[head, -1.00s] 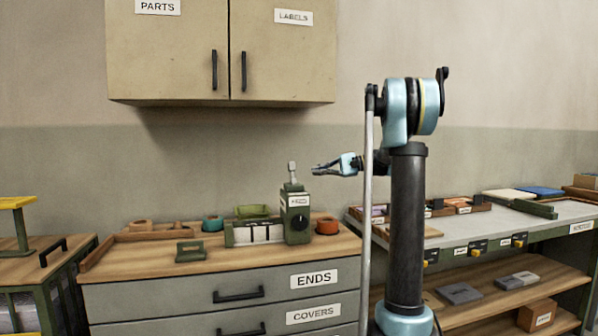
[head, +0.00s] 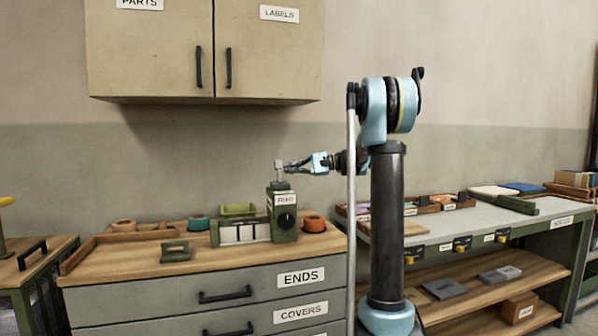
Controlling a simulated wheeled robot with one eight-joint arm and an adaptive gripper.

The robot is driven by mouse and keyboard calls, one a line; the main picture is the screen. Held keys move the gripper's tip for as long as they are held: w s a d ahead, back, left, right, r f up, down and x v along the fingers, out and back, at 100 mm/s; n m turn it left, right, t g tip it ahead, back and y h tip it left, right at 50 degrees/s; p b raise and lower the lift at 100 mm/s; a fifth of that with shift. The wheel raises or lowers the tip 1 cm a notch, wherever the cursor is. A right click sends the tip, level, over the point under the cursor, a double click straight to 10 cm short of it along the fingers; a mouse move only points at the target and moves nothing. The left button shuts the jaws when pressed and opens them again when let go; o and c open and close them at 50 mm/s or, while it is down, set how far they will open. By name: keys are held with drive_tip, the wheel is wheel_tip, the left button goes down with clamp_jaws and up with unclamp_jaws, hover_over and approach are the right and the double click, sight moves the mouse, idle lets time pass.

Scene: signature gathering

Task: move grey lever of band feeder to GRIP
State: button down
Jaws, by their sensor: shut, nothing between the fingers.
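The band feeder (head: 283,215) is a green upright housing with a black knob and a white label, standing on the wooden top of the drawer cabinet. A low green section with white panels (head: 240,233) joins its left side. The grey lever (head: 279,172) stands roughly upright on top of the housing. My gripper (head: 288,168) is shut and empty, reaching in from the right at the height of the lever's upper part. Its tips are right beside the lever; I cannot tell whether they touch it. The small writing on the feeder label is too blurred to read fully.
An orange roll (head: 314,224) sits close right of the feeder. A teal roll (head: 199,222), a green tray (head: 238,210) and a small green block (head: 175,251) lie to its left. A wall cabinet (head: 265,60) hangs above. A grey-topped bench (head: 440,225) stands to the right.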

sight(279, 174)
drive_tip(key=shift+s+a+r, duration=0.3)
drive_tip(key=shift+s+a, duration=0.35)
drive_tip(key=shift+s, duration=0.2)
drive_tip(key=shift+s+a+r, duration=0.3)
drive_tip(key=shift+s+a, duration=0.35)
drive_tip(key=shift+s, duration=0.2)
drive_tip(key=shift+a, duration=0.1)
drive_tip(key=shift+s, duration=0.15)
